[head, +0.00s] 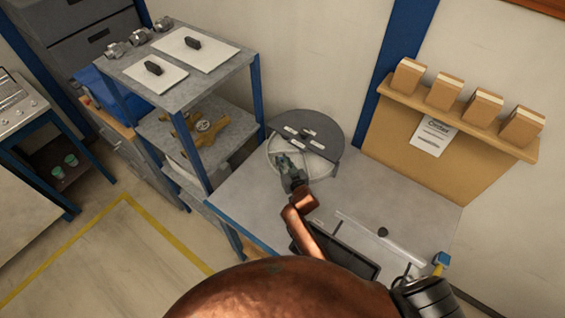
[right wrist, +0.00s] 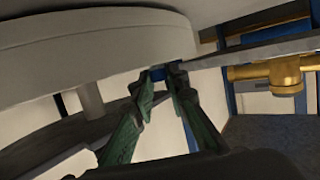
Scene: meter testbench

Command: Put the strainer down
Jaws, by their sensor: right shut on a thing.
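My right gripper (head: 284,160) reaches over the pale open part of a round grey sorting tray (head: 322,132) at the back of the workbench. Its green fingers also show in the right wrist view (right wrist: 162,80), close together at the tips. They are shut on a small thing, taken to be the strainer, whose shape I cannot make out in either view. In the right wrist view the fingertips are close to a big pale round rim (right wrist: 90,55); I cannot tell whether they touch it. My left gripper is not in view.
A grey shelf unit (head: 190,85) with blue posts stands left of the bench, with brass fittings (head: 203,125) on its middle shelf. A board with several brown boxes (head: 443,90) is behind on the right. The bench top (head: 375,185) has free room right of the tray.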

